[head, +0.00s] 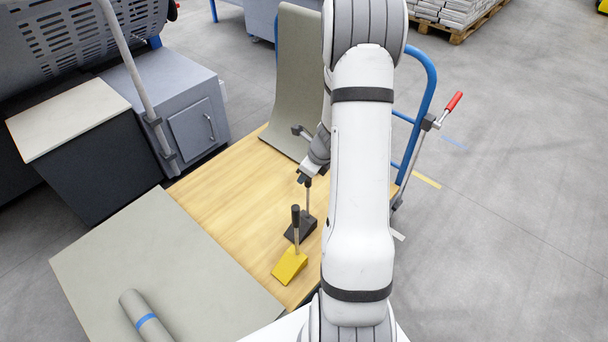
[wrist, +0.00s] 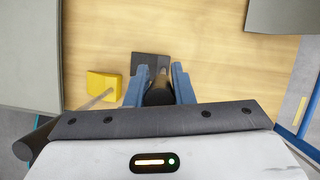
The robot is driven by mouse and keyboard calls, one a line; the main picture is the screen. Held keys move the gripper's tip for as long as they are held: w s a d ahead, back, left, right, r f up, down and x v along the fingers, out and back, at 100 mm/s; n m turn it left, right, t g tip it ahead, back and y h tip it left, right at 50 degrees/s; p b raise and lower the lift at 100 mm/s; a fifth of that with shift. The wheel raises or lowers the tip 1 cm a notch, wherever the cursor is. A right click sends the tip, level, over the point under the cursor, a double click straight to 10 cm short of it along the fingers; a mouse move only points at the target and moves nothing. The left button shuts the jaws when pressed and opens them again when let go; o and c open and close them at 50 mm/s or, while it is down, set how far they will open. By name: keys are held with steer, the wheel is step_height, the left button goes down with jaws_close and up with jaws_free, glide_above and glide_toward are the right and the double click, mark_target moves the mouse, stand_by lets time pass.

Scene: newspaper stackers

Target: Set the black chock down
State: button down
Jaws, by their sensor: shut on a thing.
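The black chock (head: 301,230) is a dark wedge with an upright handle, at the wooden cart deck (head: 235,190) in the head view. My gripper (head: 305,179) is shut on the top of its handle, above the wedge. In the wrist view my gripper (wrist: 160,73) has its two blue fingers on either side of the dark handle, with the black chock (wrist: 150,61) beyond them. I cannot tell whether the chock's base touches the deck or hangs just above it.
A yellow chock (head: 290,266) with a dark-topped handle stands close beside the black one, nearer me. A grey sheet (head: 160,270) with a roll (head: 146,316) lies to the left. A curved grey panel (head: 298,75) and blue rail (head: 431,85) stand behind. Bare deck lies left of the chocks.

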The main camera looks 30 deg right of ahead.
steer(key=c, duration=1.3)
jaws_free()
steer(key=shift+o, duration=0.2)
steer(key=p+v, duration=0.5)
steer(key=v, duration=0.7)
steer(key=s+a+r+n+g, duration=0.1)
steer(key=s+a+r+n, duration=0.2)
steer(key=a+r+n, duration=0.3)
steer(key=s+a+r+n+g, duration=0.1)
steer(key=s+a+r+n, duration=0.1)
steer(key=a+r+n, duration=0.5)
steer(key=s+a+r+n+h, duration=0.2)
steer(key=s+a+n, duration=0.4)
steer(key=s+n, duration=0.5)
steer(key=r+n, duration=0.1)
steer(key=n, duration=0.4)
steer(key=shift+a+r+n, duration=0.25)
steer(key=shift+a+n, duration=0.15)
steer(key=shift+r, duration=0.1)
